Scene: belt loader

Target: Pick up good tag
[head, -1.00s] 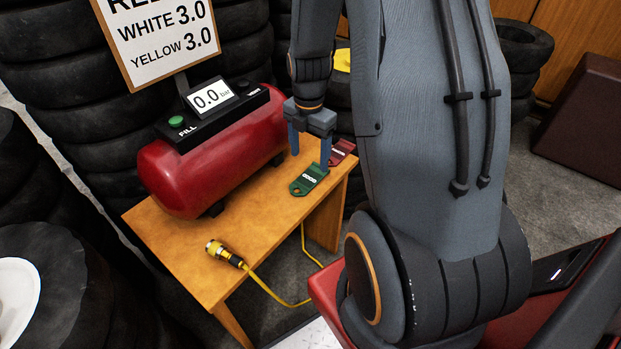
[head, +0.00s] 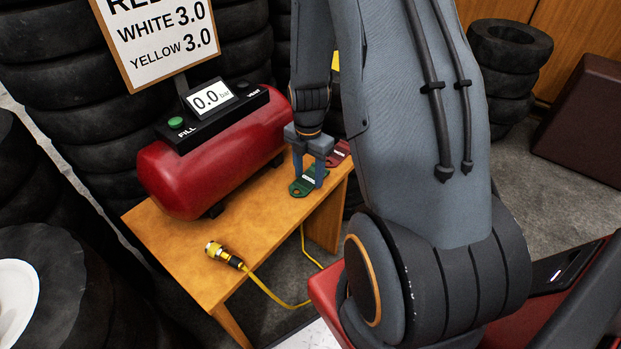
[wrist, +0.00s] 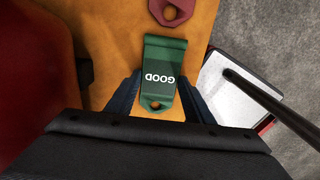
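The green tag (wrist: 160,68) reads GOOD in the wrist view and lies on the wooden table, with a hole at its near end. In the head view the green tag (head: 301,188) is partly hidden by my gripper. My gripper (head: 309,178) points down over the tag with its fingers apart, one on each side of it. In the wrist view my gripper (wrist: 158,98) straddles the tag's lower part. I cannot tell whether the fingers touch it. A red tag (head: 336,154) lies just behind, and its end also shows in the wrist view (wrist: 184,12).
A red tank (head: 218,150) with a control box stands on the wooden table (head: 190,248), left of the tags. A yellow hose with a connector (head: 224,255) lies near the table's front. Stacked tyres (head: 60,100) crowd behind. The table between hose and tag is clear.

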